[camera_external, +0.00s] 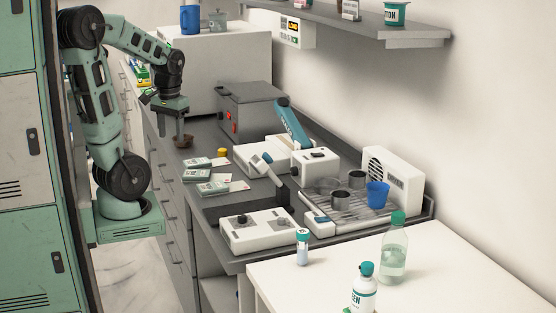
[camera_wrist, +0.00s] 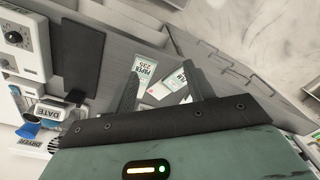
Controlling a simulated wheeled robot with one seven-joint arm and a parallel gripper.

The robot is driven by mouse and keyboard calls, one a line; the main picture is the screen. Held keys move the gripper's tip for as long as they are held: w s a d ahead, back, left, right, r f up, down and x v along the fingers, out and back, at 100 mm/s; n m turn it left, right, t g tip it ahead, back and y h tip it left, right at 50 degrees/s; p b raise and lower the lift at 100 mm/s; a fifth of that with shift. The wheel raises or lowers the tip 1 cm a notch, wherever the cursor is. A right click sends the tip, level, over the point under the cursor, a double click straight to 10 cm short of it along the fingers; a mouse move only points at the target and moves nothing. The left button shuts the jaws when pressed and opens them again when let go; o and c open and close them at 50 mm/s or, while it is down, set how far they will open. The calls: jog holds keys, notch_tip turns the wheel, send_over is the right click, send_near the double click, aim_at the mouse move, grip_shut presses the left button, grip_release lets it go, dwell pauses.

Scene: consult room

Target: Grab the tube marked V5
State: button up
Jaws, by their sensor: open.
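No marking V5 is legible in either view. A small white tube-shaped container with a teal cap (camera_external: 302,246) stands upright at the left part of the white table; its label is too small to read. My gripper (camera_external: 183,142) points down above the grey counter, far behind and left of that container, near some labelled packets (camera_external: 207,183). In the wrist view my gripper (camera_wrist: 163,88) is open, its two dark fingers apart with nothing held. The packets (camera_wrist: 147,70) show beyond and between the fingers, one reading PAPER.
A yellow-capped item (camera_external: 222,155) stands near the packets. White devices (camera_external: 257,230), a wire rack with cups (camera_external: 345,205) and a blue cup (camera_external: 377,194) crowd the counter. A clear bottle (camera_external: 394,250) and white bottle (camera_external: 362,290) stand on the white table (camera_external: 440,265). A shelf (camera_external: 400,33) overhangs.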

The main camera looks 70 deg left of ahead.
jog(key=w+d+r+m+t+y+b, duration=0.1)
jog(key=w+d+m+y, duration=0.5)
jog(key=w+d+m, duration=0.5)
jog(key=w+d+m+y+b, duration=0.1)
jog(key=w+d+m+y, duration=0.45)
jog(key=d+m, duration=0.85)
jog(key=s+d+m+t+h, duration=0.1)
jog(key=s+d+m+t, duration=0.35)
jog(key=d, duration=0.55)
jog(key=s+d+m+t+h, duration=0.1)
jog(key=s+d+m+t, duration=0.3)
jog(key=d, duration=0.7)
jog(key=s+d+m+t+h, duration=0.1)
jog(key=s+d+m+t, duration=0.25)
jog(key=d+t, duration=0.45)
jog(key=g, duration=0.2)
send_near(299, 234)
jog(key=shift+y, duration=0.25)
jog(key=p+x, duration=0.1)
jog(key=x, duration=0.4)
jog(key=shift+w+r, duration=0.2)
jog(key=shift+w, duration=0.05)
jog(key=shift+f+p+x, duration=0.15)
jog(key=shift+p+x, duration=0.35)
jog(key=shift+x, duration=1.05)
jog(key=shift+f+p+x, duration=0.15)
jog(key=shift+p+x, duration=0.3)
jog(key=shift+x, duration=1.1)
grip_shut()
